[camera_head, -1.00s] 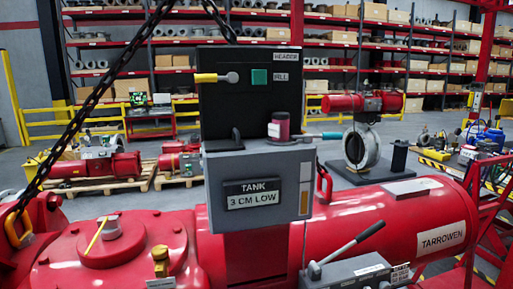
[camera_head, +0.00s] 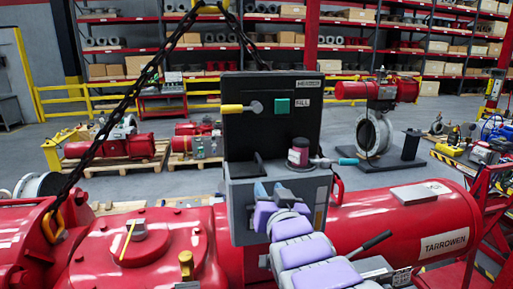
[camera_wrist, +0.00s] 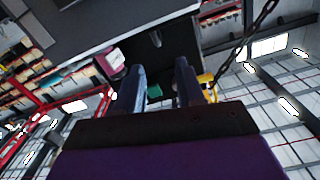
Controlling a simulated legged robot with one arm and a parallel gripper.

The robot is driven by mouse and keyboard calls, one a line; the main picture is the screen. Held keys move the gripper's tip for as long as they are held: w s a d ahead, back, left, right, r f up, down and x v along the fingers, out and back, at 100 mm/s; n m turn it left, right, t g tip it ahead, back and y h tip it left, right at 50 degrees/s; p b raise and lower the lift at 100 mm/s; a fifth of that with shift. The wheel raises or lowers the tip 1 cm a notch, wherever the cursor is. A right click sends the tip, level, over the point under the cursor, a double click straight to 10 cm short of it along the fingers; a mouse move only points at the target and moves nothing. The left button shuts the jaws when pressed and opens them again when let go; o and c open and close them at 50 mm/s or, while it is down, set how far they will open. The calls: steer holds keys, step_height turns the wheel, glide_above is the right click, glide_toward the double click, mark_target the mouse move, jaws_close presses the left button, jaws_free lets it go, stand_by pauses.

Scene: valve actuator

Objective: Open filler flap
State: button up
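A grey box (camera_head: 241,205) with an upright black panel (camera_head: 243,138) behind its top stands on the red machine. The panel carries a yellow-handled lever (camera_head: 240,108), a green square (camera_head: 282,106) and a FILL label (camera_head: 302,102). A small dark tab (camera_head: 259,161) stands on the box's top edge; I cannot tell which part is the filler flap. My gripper (camera_head: 273,192) is in front of the box, covering much of its face. In the wrist view my gripper (camera_wrist: 158,82) has its two fingers apart, with nothing held between them. The green square (camera_wrist: 154,90) shows between them.
A dark red can (camera_head: 298,153) and a teal-handled lever (camera_head: 345,162) are at the box's right. A chain (camera_head: 118,112) hangs on the left. A red cylinder (camera_head: 400,220) marked TARROWEN lies to the right, with a black-handled lever (camera_head: 370,242) in front.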

glide_toward(259, 161)
steer(key=w+d, duration=0.2)
steer(key=w+a, duration=0.2)
steer(key=w+a+p, duration=0.1)
steer(key=w+a, duration=0.1)
steer(key=shift+a+f, duration=0.25)
steer(key=shift+a, duration=0.1)
steer(key=w, duration=0.2)
steer(key=w+p, duration=0.1)
steer(key=w, duration=0.1)
steer(key=w+d, duration=0.1)
steer(key=w, duration=0.1)
steer(key=shift+w+f, duration=0.15)
steer(key=shift+f, duration=0.05)
steer(key=shift+w+a+r, duration=0.15)
steer(key=shift+w+a, duration=0.05)
steer(key=shift+s+a+r+p, duration=0.2)
steer(key=shift+a+p, duration=0.1)
steer(key=shift+a, duration=0.5)
steer(key=shift+w+a+f, duration=0.25)
steer(key=shift+w+a, duration=0.1)
steer(key=shift+d, duration=0.4)
steer(key=shift+s+d+r, duration=0.1)
steer(key=shift+d, duration=0.25)
steer(key=c, duration=0.3)
steer(key=shift+a, duration=0.15)
jaws_close()
